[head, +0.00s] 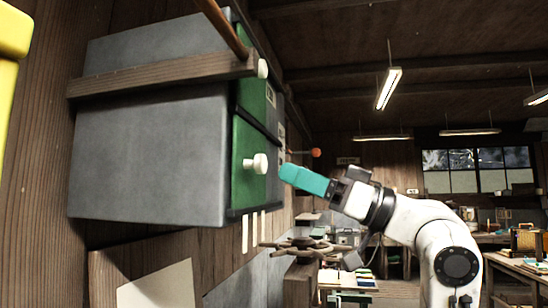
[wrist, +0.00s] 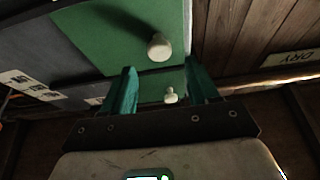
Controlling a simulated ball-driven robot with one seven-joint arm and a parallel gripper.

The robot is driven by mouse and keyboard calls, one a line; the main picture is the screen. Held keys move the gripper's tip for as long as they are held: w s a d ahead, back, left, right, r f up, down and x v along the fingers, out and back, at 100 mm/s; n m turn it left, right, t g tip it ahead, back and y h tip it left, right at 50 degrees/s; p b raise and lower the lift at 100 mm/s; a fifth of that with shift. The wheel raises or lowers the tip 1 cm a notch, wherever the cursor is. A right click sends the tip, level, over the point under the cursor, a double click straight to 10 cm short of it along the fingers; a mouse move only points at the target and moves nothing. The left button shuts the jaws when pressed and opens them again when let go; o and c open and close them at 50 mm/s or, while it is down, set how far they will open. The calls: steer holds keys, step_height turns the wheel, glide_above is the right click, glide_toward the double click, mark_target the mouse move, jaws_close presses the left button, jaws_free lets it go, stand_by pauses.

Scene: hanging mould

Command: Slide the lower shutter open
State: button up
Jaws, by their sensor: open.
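The lower shutter (head: 245,185) is a green panel on the front of a grey box and carries a white round knob (head: 256,163). A second green panel (head: 252,97) with its own white knob (head: 263,68) sits above it. My gripper (head: 287,173), with teal fingers, is just right of the lower knob in the head view. In the wrist view its two fingers (wrist: 162,76) are spread, with nothing held. A larger white knob (wrist: 159,47) shows beyond the fingertips and a smaller one (wrist: 170,96) shows in the gap. I cannot tell whether a finger touches anything.
A wooden rail (head: 160,75) crosses the grey box (head: 150,150), which is on the plank wall (head: 40,190). A red-orange ball on a rod (head: 316,152) is behind the gripper. A DRY sign (wrist: 290,57) is at right in the wrist view. Workbenches stand far back.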

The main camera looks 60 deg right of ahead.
mark_target(265, 164)
steer(key=p+x, duration=0.1)
steer(key=x, duration=0.4)
steer(key=shift+c, duration=0.4)
jaws_close()
